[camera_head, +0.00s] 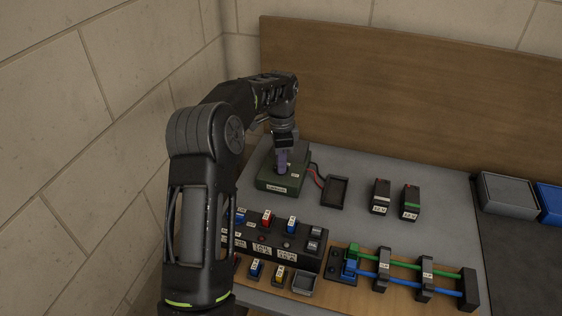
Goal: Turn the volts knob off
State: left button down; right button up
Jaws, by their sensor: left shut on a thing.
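A dark green box (290,183) with a small label on its front stands toward the back left of the grey bench. My left gripper (282,160) reaches down onto its top and is shut on a small purple-grey part there, which I take to be the volts knob (282,168). The fingers and the arm hide most of the knob, so its setting cannot be read. Red and dark leads run from the box to a small black tray-like holder (335,191). My right gripper is not in view.
A black panel (285,240) with colored switches and a rack of green and blue tubes (405,272) lie in front. Grey (507,195) and blue bins (550,203) stand at right. A wooden backboard (400,90) rises behind.

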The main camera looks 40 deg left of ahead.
pick_arm(q)
jog(key=m, duration=0.5)
dwell(0.5)
jog(key=c, duration=1.4)
grip_release()
jog(key=shift+r, duration=0.15)
notch_tip(320, 180, up, 8)
jog(key=shift+f, duration=0.2)
jog(key=shift+f, duration=0.1)
